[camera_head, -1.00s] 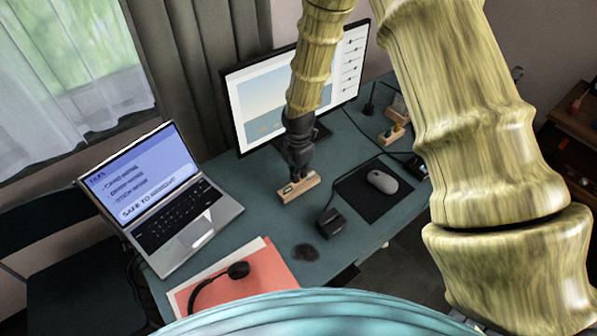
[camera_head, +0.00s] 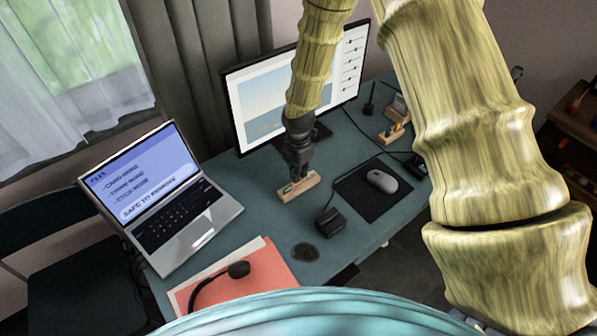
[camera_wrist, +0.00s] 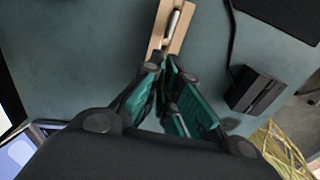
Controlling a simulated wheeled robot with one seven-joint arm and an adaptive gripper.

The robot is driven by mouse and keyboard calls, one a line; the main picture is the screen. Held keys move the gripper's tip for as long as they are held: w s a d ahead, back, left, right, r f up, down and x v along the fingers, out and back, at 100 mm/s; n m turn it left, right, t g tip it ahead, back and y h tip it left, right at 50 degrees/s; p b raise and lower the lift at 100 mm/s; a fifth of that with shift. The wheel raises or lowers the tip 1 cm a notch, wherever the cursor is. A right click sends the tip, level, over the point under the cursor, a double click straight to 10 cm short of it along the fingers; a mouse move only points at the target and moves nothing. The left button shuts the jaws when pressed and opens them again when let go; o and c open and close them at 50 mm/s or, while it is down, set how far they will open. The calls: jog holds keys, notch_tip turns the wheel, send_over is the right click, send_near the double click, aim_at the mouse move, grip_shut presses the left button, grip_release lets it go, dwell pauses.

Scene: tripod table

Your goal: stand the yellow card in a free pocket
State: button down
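My gripper (camera_head: 297,176) points down over a pale wooden block (camera_head: 308,184) on the desk, at the middle of the head view. In the wrist view my gripper's teal-padded fingers (camera_wrist: 167,63) come close together at the near end of the wooden block (camera_wrist: 157,38). A narrow dark gap lies between the tips; I cannot tell whether anything thin is in it. A light grey-white strip (camera_wrist: 173,22) lies along the block's top. I cannot make out the yellow card for certain. A second wooden holder (camera_head: 392,138) with small coloured pieces stands at the back right.
A black box (camera_head: 330,222) stands just right of the block, and a mouse (camera_head: 382,181) lies on a dark mat (camera_head: 363,204). A laptop (camera_head: 215,222), a monitor (camera_head: 240,110) and a headset (camera_head: 212,283) on red folders surround the spot. Bare desk lies left of the block.

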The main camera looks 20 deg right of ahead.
jog(key=shift+f+b, duration=0.4)
jog(key=shift+f, duration=1.05)
dwell(0.8)
jog(key=c, duration=1.6)
grip_release()
jog(key=shift+o, duration=0.2)
jog(key=shift+r, duration=0.1)
notch_tip(320, 180, up, 12)
